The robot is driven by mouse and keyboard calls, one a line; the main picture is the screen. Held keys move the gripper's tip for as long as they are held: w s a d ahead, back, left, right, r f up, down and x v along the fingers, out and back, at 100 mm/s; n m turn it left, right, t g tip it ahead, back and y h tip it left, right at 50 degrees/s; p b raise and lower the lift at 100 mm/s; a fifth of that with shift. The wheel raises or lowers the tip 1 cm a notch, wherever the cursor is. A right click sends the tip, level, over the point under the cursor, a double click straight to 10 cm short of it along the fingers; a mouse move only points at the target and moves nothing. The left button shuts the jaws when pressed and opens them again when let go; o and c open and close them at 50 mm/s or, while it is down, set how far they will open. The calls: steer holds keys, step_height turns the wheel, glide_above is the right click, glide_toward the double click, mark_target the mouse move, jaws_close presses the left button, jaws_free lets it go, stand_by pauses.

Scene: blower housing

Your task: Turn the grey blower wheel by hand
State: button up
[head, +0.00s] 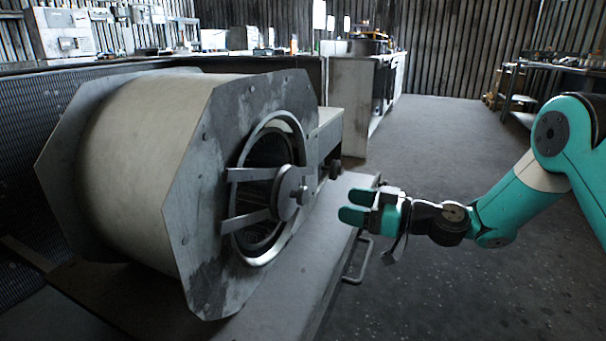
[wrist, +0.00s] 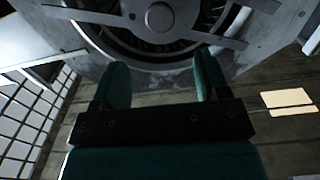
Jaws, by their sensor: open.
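The blower housing (head: 130,165) is a large cream drum with grey angular end plates, at the left of the head view. The grey blower wheel (head: 262,225) sits inside the round opening in the front plate, partly hidden behind a hub (head: 290,193) and its flat bracket arms. In the wrist view the wheel's dark vanes (wrist: 125,40) show at the top behind the hub (wrist: 160,16). My gripper (head: 358,205) is open and empty, to the right of the opening and apart from it. Its two teal fingers (wrist: 160,85) point toward the housing's lower rim.
The housing rests on a grey bench (head: 290,295) with a metal handle (head: 358,262) on its side. A cabinet (head: 352,95) stands behind, and a shelf (head: 560,75) stands at the far right. The floor (head: 450,120) between them is clear.

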mark_target(306, 195)
steer(key=b+x, duration=0.1)
steer(key=x, duration=1)
steer(key=shift+a, duration=0.15)
